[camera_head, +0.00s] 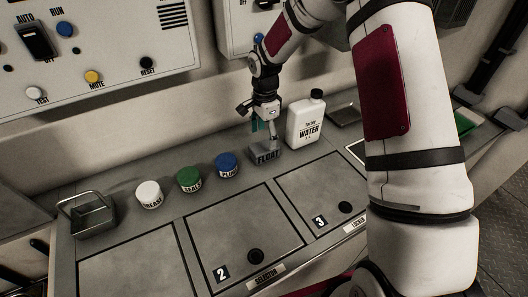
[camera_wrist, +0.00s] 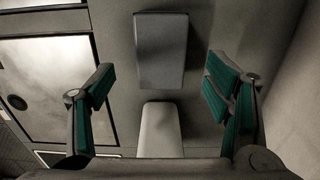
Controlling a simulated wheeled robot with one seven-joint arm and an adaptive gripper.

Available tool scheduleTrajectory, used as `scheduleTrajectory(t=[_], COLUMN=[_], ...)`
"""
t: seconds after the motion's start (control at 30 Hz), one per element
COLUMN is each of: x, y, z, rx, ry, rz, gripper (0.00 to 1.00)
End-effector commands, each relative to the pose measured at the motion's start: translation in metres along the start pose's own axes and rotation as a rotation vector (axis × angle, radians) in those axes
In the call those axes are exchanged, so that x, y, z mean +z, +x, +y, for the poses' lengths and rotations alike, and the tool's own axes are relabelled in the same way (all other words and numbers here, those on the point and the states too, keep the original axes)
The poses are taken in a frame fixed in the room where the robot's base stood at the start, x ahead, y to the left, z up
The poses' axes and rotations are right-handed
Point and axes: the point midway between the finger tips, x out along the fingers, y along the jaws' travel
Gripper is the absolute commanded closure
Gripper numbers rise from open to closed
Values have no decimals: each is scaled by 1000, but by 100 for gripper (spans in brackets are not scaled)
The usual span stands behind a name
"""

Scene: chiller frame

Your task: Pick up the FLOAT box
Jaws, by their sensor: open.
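The FLOAT box (camera_head: 266,156) is a small grey block with dark lettering, on the grey counter left of the white WATER jug. My gripper (camera_head: 264,125) is above it, pointing down, with its fingers partly overlapping in this view. In the wrist view the plain grey top of the FLOAT box (camera_wrist: 161,50) lies ahead of my gripper (camera_wrist: 160,85). The teal-padded fingers are spread wide to either side, with nothing held between them. I cannot tell exactly how far the fingertips are above the box.
The WATER jug (camera_head: 305,122) stands close right of the box; it appears as a white shape in the wrist view (camera_wrist: 161,130). Blue (camera_head: 227,165), green (camera_head: 190,180) and white (camera_head: 149,194) lidded jars stand left. A wire-handled metal caddy (camera_head: 92,222) is farther left. The wall panel (camera_head: 110,45) rises behind.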

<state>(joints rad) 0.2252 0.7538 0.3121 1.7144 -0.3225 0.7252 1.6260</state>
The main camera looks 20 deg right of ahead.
Motion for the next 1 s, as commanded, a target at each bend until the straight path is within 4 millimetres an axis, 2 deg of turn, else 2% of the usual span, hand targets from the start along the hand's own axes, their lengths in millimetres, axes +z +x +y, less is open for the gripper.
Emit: scheduleTrajectory(t=[0.17,0.5,0.8,0.83,0.87,1.0], x=[0,2,2,2,2,2], y=[10,54,59,59,59,59], z=[0,-1,-1,-1,-1,-1], rx=[0,0,-1,-1,-1,-1], ry=[1,0,0,0,0,0], rz=[0,-1,0,0,0,0], gripper=[28,28,28,31,37,69])
